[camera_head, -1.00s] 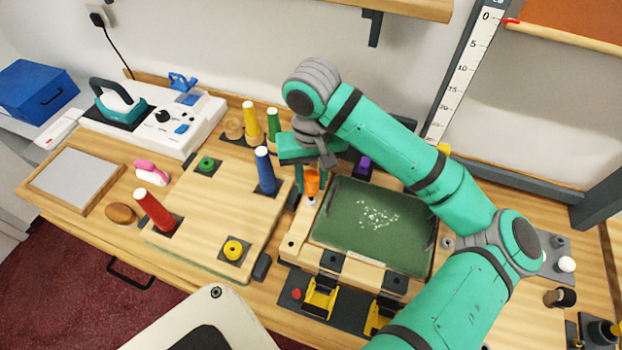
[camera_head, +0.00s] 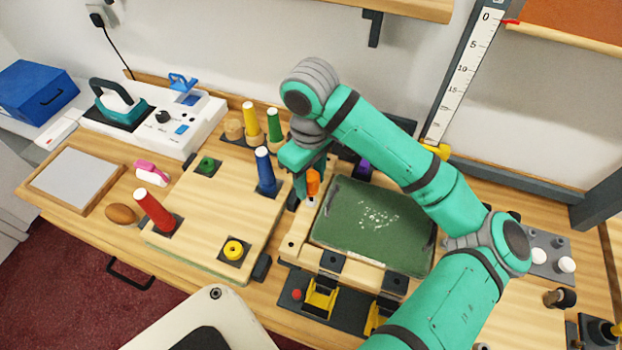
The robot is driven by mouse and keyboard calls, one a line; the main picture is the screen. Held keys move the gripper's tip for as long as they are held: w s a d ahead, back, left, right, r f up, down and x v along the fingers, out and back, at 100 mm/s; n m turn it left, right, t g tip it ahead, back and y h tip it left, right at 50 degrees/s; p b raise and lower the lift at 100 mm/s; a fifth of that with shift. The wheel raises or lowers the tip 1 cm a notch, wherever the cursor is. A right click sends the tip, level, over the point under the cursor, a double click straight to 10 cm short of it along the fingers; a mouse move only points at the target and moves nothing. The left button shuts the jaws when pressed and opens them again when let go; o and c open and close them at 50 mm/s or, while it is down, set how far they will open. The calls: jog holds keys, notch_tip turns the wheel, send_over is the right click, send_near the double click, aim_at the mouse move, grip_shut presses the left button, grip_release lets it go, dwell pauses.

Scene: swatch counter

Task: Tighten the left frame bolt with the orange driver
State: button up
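The orange driver (camera_head: 313,183) stands upright at the left side of the frame (camera_head: 301,243), around the green panel (camera_head: 372,220). Its tip is near the frame's left edge; the left frame bolt is hidden there, and I cannot tell whether the tip sits in it. My gripper (camera_head: 309,180) points down and is shut on the driver's orange handle, with one teal finger showing just left of it. The other finger is mostly hidden.
A blue cone (camera_head: 265,171) stands close left of my gripper on the wooden board (camera_head: 208,208), with a red cone (camera_head: 154,212) further left. A purple-topped thing (camera_head: 363,168) is behind the panel. Yellow clamps (camera_head: 320,298) sit in front of the frame.

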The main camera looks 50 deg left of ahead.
jog(key=n, duration=0.4)
jog(key=shift+n, duration=1.5)
jog(key=shift+w, duration=0.1)
jog(key=shift+n, duration=0.9)
jog(key=n, duration=0.5)
jog(key=shift+d+n, duration=0.15)
jog(key=shift+n, duration=0.15)
jog(key=n, duration=0.4)
